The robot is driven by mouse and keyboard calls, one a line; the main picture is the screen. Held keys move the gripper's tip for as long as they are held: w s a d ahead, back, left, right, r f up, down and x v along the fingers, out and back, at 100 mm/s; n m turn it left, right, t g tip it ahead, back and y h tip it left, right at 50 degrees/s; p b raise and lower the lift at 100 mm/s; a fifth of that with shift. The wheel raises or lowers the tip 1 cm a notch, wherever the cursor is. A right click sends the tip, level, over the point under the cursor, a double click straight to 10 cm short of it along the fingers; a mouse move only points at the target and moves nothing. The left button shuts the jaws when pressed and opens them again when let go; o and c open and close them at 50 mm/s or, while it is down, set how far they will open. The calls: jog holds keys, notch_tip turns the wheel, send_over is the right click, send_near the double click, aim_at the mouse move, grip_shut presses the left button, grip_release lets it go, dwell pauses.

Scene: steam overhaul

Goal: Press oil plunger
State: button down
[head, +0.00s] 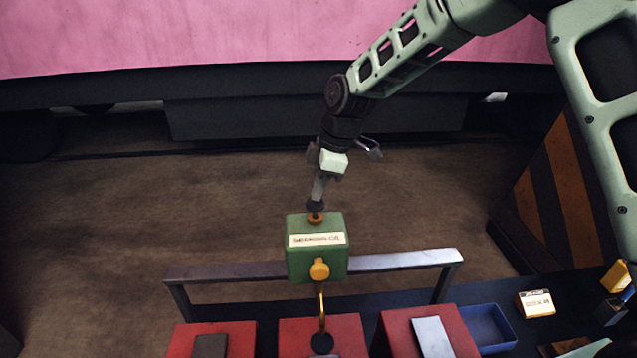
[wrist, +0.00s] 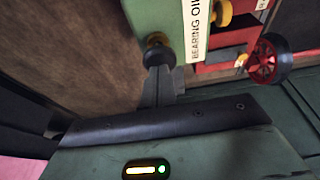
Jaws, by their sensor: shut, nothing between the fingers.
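The green oil box (head: 297,262), labelled "BEARING OIL" in the wrist view (wrist: 160,14), is mounted at a grey metal rail. Its plunger, a dark knob (head: 315,206) on a brass collar, stands up from the box top; the knob also shows in the wrist view (wrist: 157,54). A yellow knob (head: 319,269) sits on the box's front, with a brass pipe curving down below it. My gripper (head: 317,196) is shut and empty, pointing down above the plunger. In the wrist view its fingertips (wrist: 159,72) are at the knob, seemingly touching it; exact contact is hard to tell.
The grey rail (head: 403,260) runs left and right behind the box. Several red blocks (head: 216,335) stand in front. A blue tray (head: 487,325) and a small labelled box (head: 536,304) lie at the right. A red handwheel (wrist: 266,60) shows in the wrist view. Open floor lies behind.

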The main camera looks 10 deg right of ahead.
jog(key=shift+f, duration=0.25)
notch_tip(320, 180, down, 3)
jog(key=shift+b, duration=1.2)
jog(key=shift+s, duration=0.1)
jog(key=shift+d+r, duration=0.1)
jog(key=b+v, duration=0.4)
jog(key=v, duration=1.3)
jog(key=shift+r, duration=0.4)
